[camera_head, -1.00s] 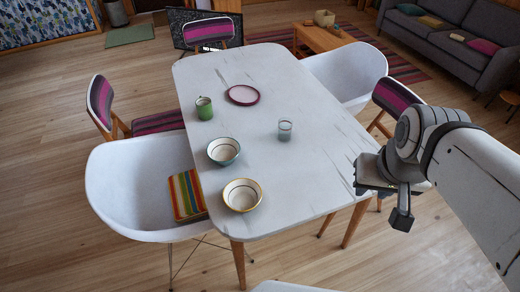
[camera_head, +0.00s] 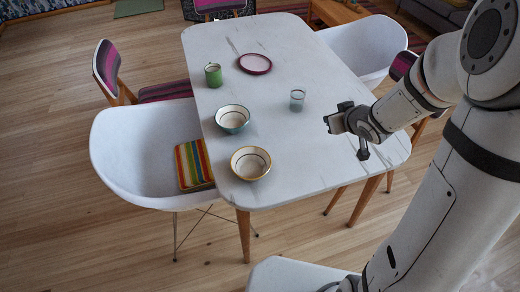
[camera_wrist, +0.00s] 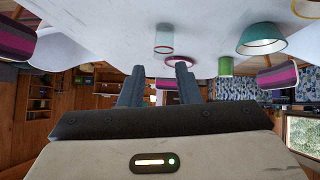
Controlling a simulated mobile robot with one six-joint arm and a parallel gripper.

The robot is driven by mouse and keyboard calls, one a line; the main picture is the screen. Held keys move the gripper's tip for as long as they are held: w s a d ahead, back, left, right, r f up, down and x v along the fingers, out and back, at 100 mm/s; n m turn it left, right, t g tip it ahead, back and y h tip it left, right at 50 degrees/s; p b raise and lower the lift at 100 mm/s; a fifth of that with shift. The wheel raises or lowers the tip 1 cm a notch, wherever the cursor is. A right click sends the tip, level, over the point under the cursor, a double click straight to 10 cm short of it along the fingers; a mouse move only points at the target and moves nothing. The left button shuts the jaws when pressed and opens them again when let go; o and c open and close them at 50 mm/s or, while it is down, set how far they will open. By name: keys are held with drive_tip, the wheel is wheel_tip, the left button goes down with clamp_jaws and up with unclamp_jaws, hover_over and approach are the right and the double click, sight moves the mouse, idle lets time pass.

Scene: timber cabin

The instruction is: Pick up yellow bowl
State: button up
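The yellow bowl (camera_head: 250,163), pale inside with a yellow rim, stands upright on the white table (camera_head: 290,180) near its front left corner. A teal-rimmed bowl (camera_head: 232,119) stands just behind it. My gripper (camera_head: 331,122) is above the right part of the table, to the right of the yellow bowl and apart from it. In the wrist view, which is upside down, my gripper's two fingers (camera_wrist: 158,80) are spread with nothing between them. The teal bowl (camera_wrist: 262,40) shows at upper right there, and part of another bowl (camera_wrist: 306,9) is cut off at the corner.
A glass (camera_head: 297,100) stands between my gripper and the teal bowl. A green mug (camera_head: 213,75) and a red plate (camera_head: 255,64) are farther back. A white chair (camera_head: 140,150) with a striped cushion (camera_head: 194,165) is at the left. The table's front right is clear.

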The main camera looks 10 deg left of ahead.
drive_tip(key=s+a+f+n+g+y, duration=0.1)
drive_tip(key=s+a+f+y, duration=0.1)
drive_tip(key=a+f+y, duration=0.1)
drive_tip(key=s+a+f+n+g+y+b, duration=0.1)
drive_tip(key=s+a+f+g+y, duration=0.1)
drive_tip(key=a+f+y, duration=0.1)
drive_tip(key=s+a+f+n+g+y+b, duration=0.1)
drive_tip(key=s+a+f+g+y, duration=0.1)
drive_tip(key=a+f, duration=0.3)
drive_tip(key=shift+s+a+f+y, duration=0.3)
drive_tip(key=shift+s+a+y, duration=0.1)
drive_tip(key=shift+a+y, duration=0.2)
drive_tip(key=shift+s+a, duration=0.1)
drive_tip(key=shift+a, duration=0.15)
hover_over(251, 167)
drive_tip(key=w+d, duration=0.4)
wheel_tip(251, 167, down, 3)
drive_tip(key=shift+s+a+r, duration=0.1)
drive_tip(key=shift+s, duration=0.05)
drive_tip(key=shift+c, duration=0.2)
clamp_jaws()
